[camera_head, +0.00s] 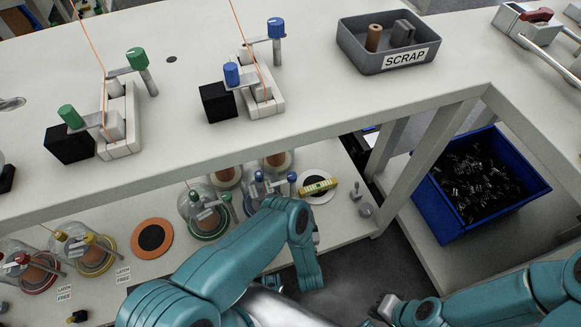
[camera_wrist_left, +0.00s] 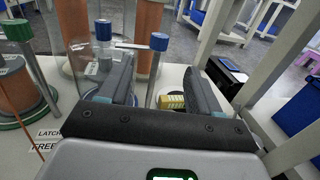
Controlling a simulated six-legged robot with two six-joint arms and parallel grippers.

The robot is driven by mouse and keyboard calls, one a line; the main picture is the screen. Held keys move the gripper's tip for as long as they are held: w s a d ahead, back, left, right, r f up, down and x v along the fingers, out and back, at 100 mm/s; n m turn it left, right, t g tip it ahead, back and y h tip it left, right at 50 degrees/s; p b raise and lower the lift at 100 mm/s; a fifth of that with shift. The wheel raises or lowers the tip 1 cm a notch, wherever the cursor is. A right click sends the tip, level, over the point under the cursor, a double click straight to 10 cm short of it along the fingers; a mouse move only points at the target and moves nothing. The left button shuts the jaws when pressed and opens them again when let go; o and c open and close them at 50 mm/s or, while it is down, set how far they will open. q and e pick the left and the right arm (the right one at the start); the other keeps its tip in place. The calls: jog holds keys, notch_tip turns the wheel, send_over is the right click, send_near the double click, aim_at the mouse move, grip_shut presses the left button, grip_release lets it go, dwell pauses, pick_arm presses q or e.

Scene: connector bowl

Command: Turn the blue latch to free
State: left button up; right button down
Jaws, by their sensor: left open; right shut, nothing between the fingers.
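On the lower shelf, a blue-knobbed latch (camera_head: 258,177) stands at a glass jar. In the left wrist view, its two blue knobs show, one (camera_wrist_left: 103,29) at the jar and one (camera_wrist_left: 159,42) on a grey post, with a flat metal arm between them. My left gripper (camera_wrist_left: 158,75) is open, and this post stands between its fingers in the picture; I cannot tell whether they touch. In the head view my left arm hides that gripper. My right gripper (camera_head: 384,307) is shut and empty, low at the right, away from the latch.
A yellow block (camera_head: 319,187) lies on a white-and-black disc right of the latch. A green-knobbed jar (camera_head: 204,213) stands to the left. Another blue-knobbed fixture (camera_head: 262,100) and a scrap tray (camera_head: 390,65) are on the upper table. A blue bin (camera_head: 457,222) stands at right.

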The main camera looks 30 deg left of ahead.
aim_at(291, 172)
pick_arm(q)
jog(key=b+x, duration=1.2)
jog(key=x, duration=0.4)
grip_shut()
